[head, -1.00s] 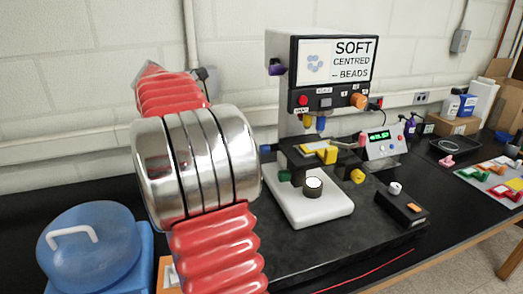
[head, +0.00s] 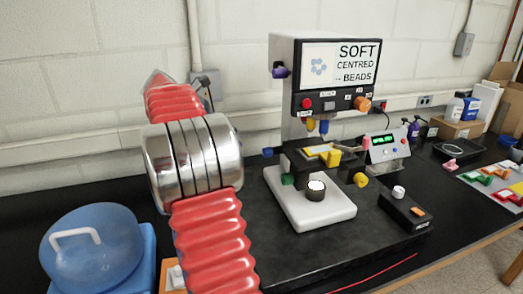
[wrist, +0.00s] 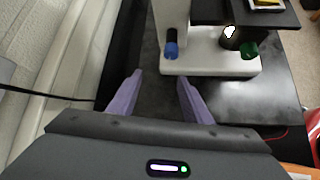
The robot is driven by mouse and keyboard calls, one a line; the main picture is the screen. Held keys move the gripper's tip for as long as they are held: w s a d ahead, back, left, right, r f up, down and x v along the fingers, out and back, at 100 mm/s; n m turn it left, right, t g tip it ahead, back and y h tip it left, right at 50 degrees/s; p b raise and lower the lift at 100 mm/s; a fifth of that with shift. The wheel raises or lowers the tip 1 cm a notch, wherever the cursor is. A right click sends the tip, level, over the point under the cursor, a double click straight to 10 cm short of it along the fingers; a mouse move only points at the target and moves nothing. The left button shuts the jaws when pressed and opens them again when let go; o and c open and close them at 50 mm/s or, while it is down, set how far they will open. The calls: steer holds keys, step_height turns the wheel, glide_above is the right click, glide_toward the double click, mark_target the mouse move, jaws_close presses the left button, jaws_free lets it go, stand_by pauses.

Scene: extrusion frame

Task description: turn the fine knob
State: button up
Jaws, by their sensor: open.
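The microscope-like instrument (head: 312,210) stands on a white base, with its screen (head: 345,65) at the top. Its knobs include a blue knob (head: 267,152), a green knob (head: 287,179), a yellow knob (head: 361,180), a purple knob (head: 279,71) and an orange knob (head: 362,104). No readable label shows which is the fine knob. In the wrist view, my gripper (wrist: 160,77) is open and empty, its purple fingers apart. The blue knob (wrist: 171,50) lies just ahead, roughly in line with the gap; the green knob (wrist: 248,50) is to the right. Head view does not clearly show my fingers.
A blue-lidded round container (head: 92,250) stands at the left. A control box with a green display (head: 385,145) and a small dark box (head: 405,210) stand right of the instrument. In the wrist view, a black cable (wrist: 45,94) runs left of my fingers.

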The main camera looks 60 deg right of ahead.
mark_target(264, 150)
step_height(264, 150, up, 3)
steer(key=shift+d+r+n+g+y, duration=0.1)
steer(key=shift+r+n+g+y, duration=0.05)
steer(key=shift+n+g+y, duration=0.85)
steer(key=x, duration=1.3)
steer(key=shift+d+f, duration=0.15)
steer(key=shift+f, duration=0.3)
steer(key=shift+c, duration=0.4)
steer(key=c, duration=1)
steer(key=shift+t, duration=0.3)
steer(key=shift+r, duration=0.1)
